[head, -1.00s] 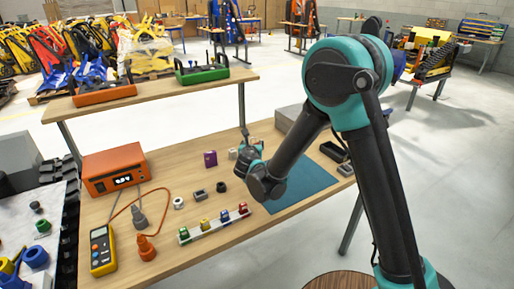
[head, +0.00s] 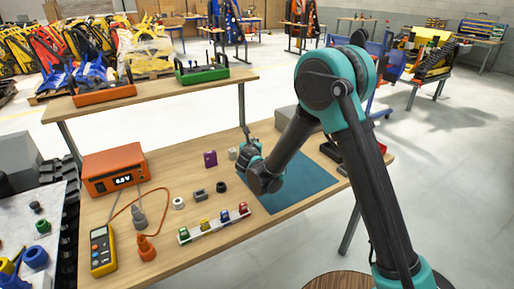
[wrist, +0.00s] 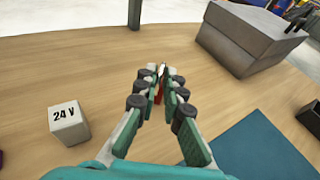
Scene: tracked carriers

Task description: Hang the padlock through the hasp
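My gripper (wrist: 164,85) is over the wooden table (wrist: 75,75), its fingers nearly together at the tips. A small red thing (wrist: 157,95) shows between the fingers, mostly hidden; I cannot tell if it is a padlock. In the head view my gripper (head: 249,147) is near the table's back edge, its fingertips hard to make out. A white rail (head: 212,228) near the front edge carries several small coloured lock-like pieces, with a red one (head: 243,208) at the right end. I cannot make out the hasp for certain.
A white 24 V cube (wrist: 67,118) lies left of my gripper, a grey box (wrist: 250,38) at far right, a teal mat (wrist: 255,155) at near right.

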